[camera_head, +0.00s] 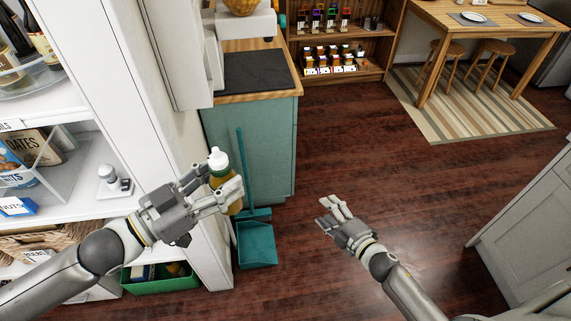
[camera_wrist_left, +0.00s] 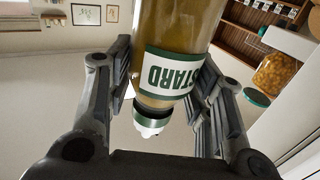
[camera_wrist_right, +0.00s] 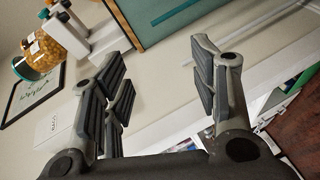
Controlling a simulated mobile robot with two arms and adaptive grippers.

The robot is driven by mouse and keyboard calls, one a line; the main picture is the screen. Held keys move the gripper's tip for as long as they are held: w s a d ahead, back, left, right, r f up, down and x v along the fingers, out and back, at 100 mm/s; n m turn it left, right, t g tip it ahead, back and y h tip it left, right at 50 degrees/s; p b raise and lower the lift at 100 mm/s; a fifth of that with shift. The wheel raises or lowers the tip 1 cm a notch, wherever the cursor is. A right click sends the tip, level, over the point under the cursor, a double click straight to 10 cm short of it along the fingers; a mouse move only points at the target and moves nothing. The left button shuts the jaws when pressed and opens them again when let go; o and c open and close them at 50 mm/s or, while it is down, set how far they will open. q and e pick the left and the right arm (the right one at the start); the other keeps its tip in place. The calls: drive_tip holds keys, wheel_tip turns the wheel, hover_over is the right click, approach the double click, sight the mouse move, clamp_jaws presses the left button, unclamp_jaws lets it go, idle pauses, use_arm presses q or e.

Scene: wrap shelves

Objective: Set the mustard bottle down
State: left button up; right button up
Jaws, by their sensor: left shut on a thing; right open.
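The mustard bottle (camera_head: 217,166) has a white cap, a yellow-brown body and a white and green label. My left gripper (camera_head: 215,188) is shut around its body and holds it in the air beside the white shelf unit's edge. In the left wrist view the bottle (camera_wrist_left: 176,72) stands between the two fingers (camera_wrist_left: 165,95), with its label and cap showing. In the head view the fingers hide part of its body. My right gripper (camera_head: 335,208) is open and empty above the wooden floor; its spread fingers also show in the right wrist view (camera_wrist_right: 160,95).
The white shelf unit (camera_head: 180,150) at left holds boxes, a basket and a tray. A teal dustpan (camera_head: 257,245) stands by the teal counter cabinet (camera_head: 270,140). The counter's dark mat (camera_head: 255,72) is bare. The middle floor is clear.

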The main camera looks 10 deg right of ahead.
use_arm(q)
drive_tip(key=shift+r, duration=0.1)
use_arm(e)
drive_tip(key=a+r+n+y, duration=0.4)
drive_tip(key=r+n, duration=0.3)
drive_tip(key=r, duration=0.5)
drive_tip(key=a+r+n+y, duration=0.4)
drive_tip(key=r+n, duration=0.3)
drive_tip(key=r, duration=0.5)
drive_tip(key=n+g+y, duration=0.3)
drive_tip(key=n+g, duration=0.3)
drive_tip(key=n, duration=1)
approach(220, 154)
drive_tip(key=x, duration=1.1)
drive_tip(key=shift+s+d, duration=0.1)
